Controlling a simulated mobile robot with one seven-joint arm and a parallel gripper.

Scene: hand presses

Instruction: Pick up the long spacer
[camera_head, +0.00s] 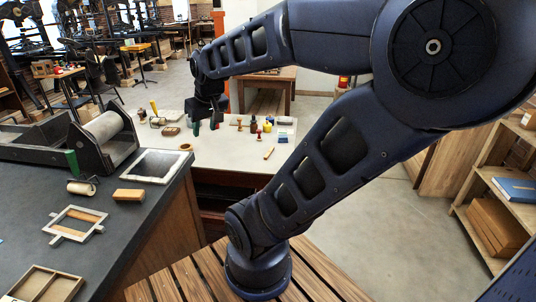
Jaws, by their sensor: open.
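My gripper (205,125) hangs at the end of my arm over the pale table (225,150), fingers pointing down. Its jaws are apart, and I see nothing between them. A small, thin wooden stick (268,153) lies near the front edge of this table, to the right of my gripper and apart from it. It may be the long spacer, but it is too small here to be sure. I cannot tell exactly how high my gripper is above the table.
Several small bottles and stamps (255,126) stand right of my gripper. The dark bench (100,235) at left holds a roller press (106,128), a wooden block (128,195) and frames. Shelves (490,180) stand at right.

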